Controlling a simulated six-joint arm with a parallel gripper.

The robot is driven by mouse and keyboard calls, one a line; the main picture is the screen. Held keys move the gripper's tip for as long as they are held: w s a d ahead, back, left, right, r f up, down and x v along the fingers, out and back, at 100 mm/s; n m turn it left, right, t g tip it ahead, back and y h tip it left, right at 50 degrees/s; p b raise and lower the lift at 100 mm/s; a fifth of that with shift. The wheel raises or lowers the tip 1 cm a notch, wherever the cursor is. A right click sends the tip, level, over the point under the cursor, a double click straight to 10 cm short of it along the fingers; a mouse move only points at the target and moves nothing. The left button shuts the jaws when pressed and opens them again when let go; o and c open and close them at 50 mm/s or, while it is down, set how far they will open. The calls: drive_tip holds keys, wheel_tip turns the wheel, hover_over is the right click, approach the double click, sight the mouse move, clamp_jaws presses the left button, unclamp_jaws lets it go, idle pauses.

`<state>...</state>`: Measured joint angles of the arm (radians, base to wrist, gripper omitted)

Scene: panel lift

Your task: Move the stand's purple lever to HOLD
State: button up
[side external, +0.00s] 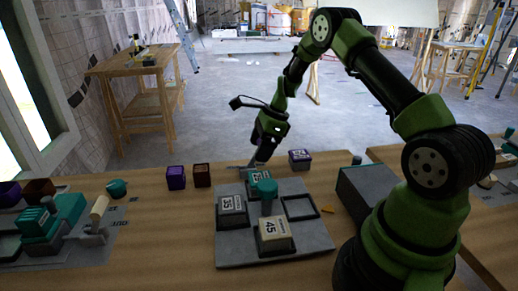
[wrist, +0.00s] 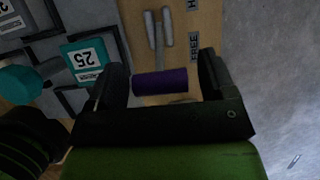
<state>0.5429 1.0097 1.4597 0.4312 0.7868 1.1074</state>
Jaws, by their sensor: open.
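The lever's purple handle (wrist: 162,82) lies crosswise between my gripper's two fingers in the wrist view, with a small gap visible at the right finger. My gripper (wrist: 163,78) is open around it; I cannot tell whether the left finger touches it. Grey rods (wrist: 158,30) show just beyond the handle. The FREE label (wrist: 193,47) is close to the handle, while a label starting with H (wrist: 193,5) is farther off, cut by the top edge. In the side view my gripper (side external: 257,163) is low at the stand's (side external: 230,252) far edge, and the lever cannot be made out.
The stand carries blocks marked 35 (side external: 232,208), 45 (side external: 273,232) and 25 (wrist: 86,60), plus a teal knob (side external: 265,188). Purple (side external: 176,176) and brown (side external: 202,175) blocks stand left of my gripper. A purple-and-white block (side external: 299,158) is to its right, with a grey box (side external: 362,190) beyond.

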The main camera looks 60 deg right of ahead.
sight(248, 165)
drive_tip(key=shift+w+a+f, duration=0.15)
drive_tip(key=shift+f, duration=0.35)
drive_tip(key=shift+c, duration=0.2)
drive_tip(key=c, duration=1.2)
drive_tip(key=shift+w+a+r+g+h, duration=0.35)
drive_tip(key=shift+w+a+g+h, duration=0.35)
drive_tip(key=shift+g+h, duration=0.35)
drive_tip(key=shift+c, duration=0.2)
drive_tip(key=shift+w+a+g+h, duration=0.6)
drive_tip(key=shift+g+h, duration=0.25)
drive_tip(key=shift+h, duration=0.1)
drive_tip(key=shift+w+a+f, duration=0.2)
drive_tip(key=shift+w+a, duration=0.6)
drive_tip(key=shift+w+a+f, duration=0.25)
drive_tip(key=shift+w+a, duration=0.05)
